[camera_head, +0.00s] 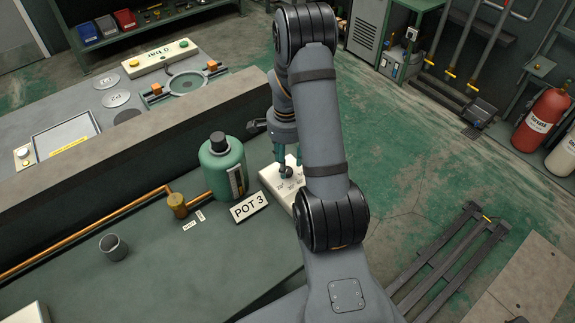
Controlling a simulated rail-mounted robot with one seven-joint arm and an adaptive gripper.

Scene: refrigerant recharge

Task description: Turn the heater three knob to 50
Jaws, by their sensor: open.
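The heater (271,176) is a pale box with number markings on its top, at the right end of the green bench beside the POT 3 sign. Contact cannot be told. The knob's pointer and exact setting are too small to read. My arm hides the right part of the heater.
A green canister (221,168) stands left of the heater, with the POT 3 sign (249,207) in front. A raised brown ledge (130,137) runs behind.

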